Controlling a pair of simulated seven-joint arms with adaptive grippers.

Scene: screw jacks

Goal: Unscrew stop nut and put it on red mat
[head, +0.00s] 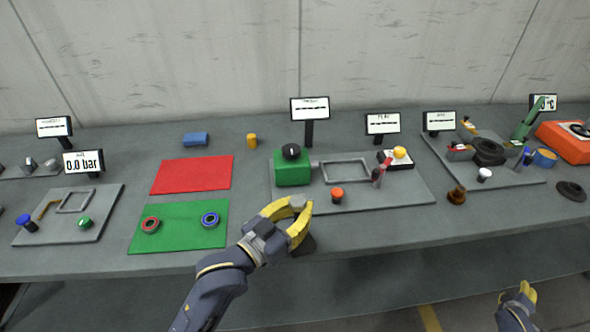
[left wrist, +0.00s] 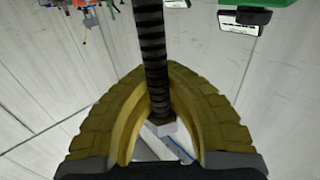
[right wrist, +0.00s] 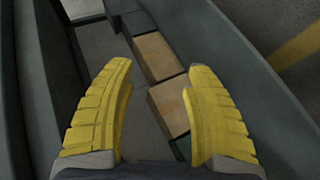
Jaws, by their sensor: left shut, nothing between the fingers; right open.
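The red mat (head: 192,175) lies flat and empty at the left-centre of the bench. My left gripper (head: 300,210) is at the bench's front edge, its yellow fingers curved beside a small grey round piece (head: 297,201). In the left wrist view, a dark threaded rod (left wrist: 151,40) runs down to the fingers, which are shut and grip nothing. A pale grey piece (left wrist: 161,128) shows at the rod's lower end; I cannot tell whether it is the stop nut. My right gripper (head: 520,294) is open and empty, low at the right; its spread fingers show in the right wrist view (right wrist: 160,80).
A green mat (head: 180,238) with a red ring (head: 150,224) and a blue ring (head: 210,219) lies below the red mat. A grey plate (head: 400,196) with a green box (head: 292,170) stands at centre. A dark base (head: 306,246) shows under the left gripper.

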